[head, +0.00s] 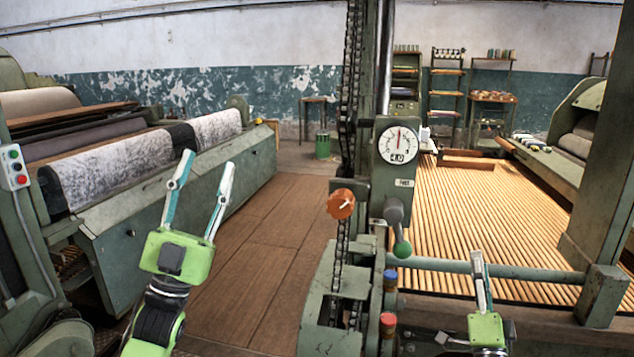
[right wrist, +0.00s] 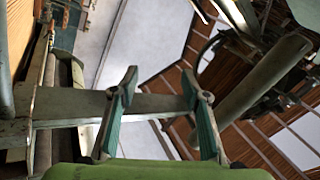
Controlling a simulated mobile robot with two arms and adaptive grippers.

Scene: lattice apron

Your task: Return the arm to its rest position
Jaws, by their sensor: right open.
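My left gripper (head: 207,163) is raised over the plank floor in the head view, fingers spread and nothing between them. My right gripper (head: 480,262) is at the lower right, in front of the grey-green rail (head: 530,272), seen nearly edge-on. In the right wrist view my right gripper (right wrist: 160,82) has its two fingers apart with nothing held. A flat grey-green bar (right wrist: 75,103) crosses behind the fingers there; I cannot tell how far it is.
A machine column with a dial (head: 397,144), an orange knob (head: 341,204) and a green-tipped lever (head: 401,248) stands between my grippers. A roller machine (head: 180,190) is at left, a slatted wooden bed (head: 480,210) at right. The plank floor (head: 265,235) is clear.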

